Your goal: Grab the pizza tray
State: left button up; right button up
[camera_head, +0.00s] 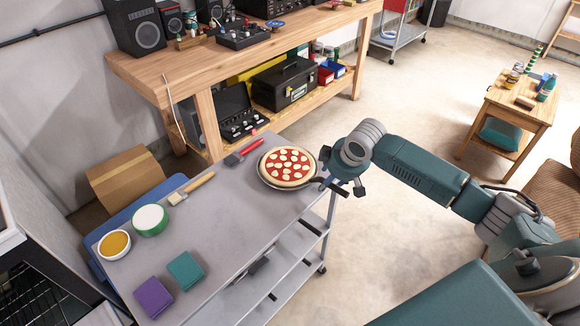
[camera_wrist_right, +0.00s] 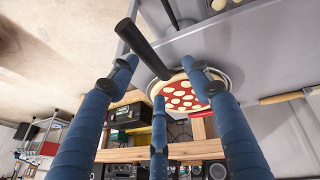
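The pizza tray (camera_head: 268,185) is a round pan with a dark handle. It sits near the right edge of the grey cart top and holds a pizza (camera_head: 287,164) with red sauce and pale slices. My right gripper (camera_head: 341,176) is at the handle, just right of the pan. In the right wrist view, the black handle (camera_wrist_right: 143,48) runs between the spread blue fingers of the right gripper (camera_wrist_right: 160,76), with gaps visible around it. The fingers look open; contact is not clear. My left gripper is not in view.
The cart top (camera_head: 225,215) also holds a red-handled brush (camera_head: 243,152), a wooden-handled brush (camera_head: 191,187), a green-rimmed container (camera_head: 150,219), a bowl (camera_head: 114,244) and teal and purple blocks. A wooden workbench (camera_head: 200,72) stands behind.

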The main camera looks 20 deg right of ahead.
jog(key=x, duration=0.2)
jog(key=p+x, duration=0.1)
jog(key=x, duration=0.2)
jog(key=shift+w+r, duration=0.2)
jog(key=shift+w, duration=0.1)
jog(key=shift+w+f, duration=0.1)
jog(key=shift+f, duration=0.1)
jog(key=shift+d, duration=0.1)
jog(key=shift+c, duration=0.7)
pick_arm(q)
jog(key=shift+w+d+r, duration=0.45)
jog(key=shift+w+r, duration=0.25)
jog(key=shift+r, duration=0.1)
pick_arm(e)
grip_shut()
